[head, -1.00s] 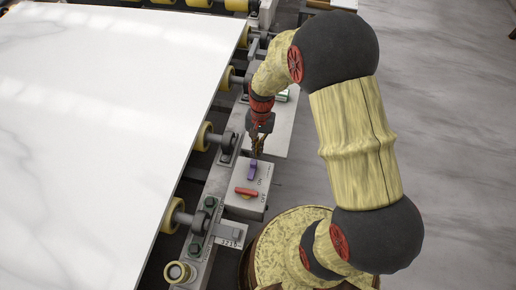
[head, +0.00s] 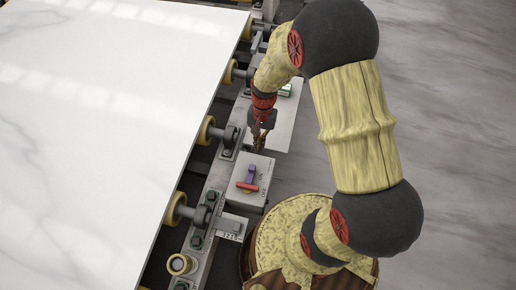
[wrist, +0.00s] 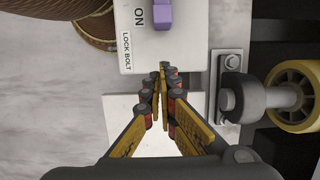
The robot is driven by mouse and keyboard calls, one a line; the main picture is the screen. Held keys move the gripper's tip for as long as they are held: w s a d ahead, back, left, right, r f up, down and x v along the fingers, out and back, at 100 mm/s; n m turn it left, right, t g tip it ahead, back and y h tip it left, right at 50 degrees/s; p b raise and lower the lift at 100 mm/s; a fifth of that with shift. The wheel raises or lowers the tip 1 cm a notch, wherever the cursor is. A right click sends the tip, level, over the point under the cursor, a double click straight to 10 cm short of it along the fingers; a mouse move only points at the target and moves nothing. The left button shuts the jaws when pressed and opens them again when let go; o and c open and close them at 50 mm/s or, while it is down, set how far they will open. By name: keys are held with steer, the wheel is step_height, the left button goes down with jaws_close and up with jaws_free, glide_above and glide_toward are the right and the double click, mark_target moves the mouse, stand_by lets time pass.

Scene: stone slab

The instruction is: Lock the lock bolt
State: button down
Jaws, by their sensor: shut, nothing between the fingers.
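The lock bolt is a purple slider (head: 250,174) on top of a light grey switch box (head: 262,196). Its near end meets or overlaps a red lever (head: 247,186) lying crosswise on the box; I cannot tell if they touch. In the wrist view the purple slider (wrist: 162,14) shows at the top edge, beside the printed ON and a "LOCK BOLT" label (wrist: 126,50). My gripper (wrist: 163,72) is shut and empty, its fingertips at the edge of the box, apart from the slider. It also shows in the head view (head: 260,150), behind the box.
A large white stone slab (head: 90,110) fills the left, lying on yellow rollers (head: 205,130). Brackets and bolts line the rail (head: 198,240) beside the box. A pale plate (head: 280,125) lies beyond the box. Open floor (head: 450,130) is at the right.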

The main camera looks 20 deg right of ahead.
steer(key=p+v, duration=0.2)
steer(key=v, duration=0.7)
steer(key=shift+r+p, duration=0.3)
steer(key=shift+r, duration=0.1)
steer(key=s+r+n+t, duration=0.3)
steer(key=s+r, duration=0.4)
steer(key=r, duration=0.7)
steer(key=s+r+n+t+h, duration=0.1)
steer(key=s+r+n+t, duration=0.3)
steer(key=r, duration=1.1)
steer(key=s, duration=0.2)
steer(key=shift+s+a+t+h, duration=0.15)
steer(key=shift+s+t+h, duration=0.15)
steer(key=shift+s+t, duration=0.1)
steer(key=shift+a, duration=0.15)
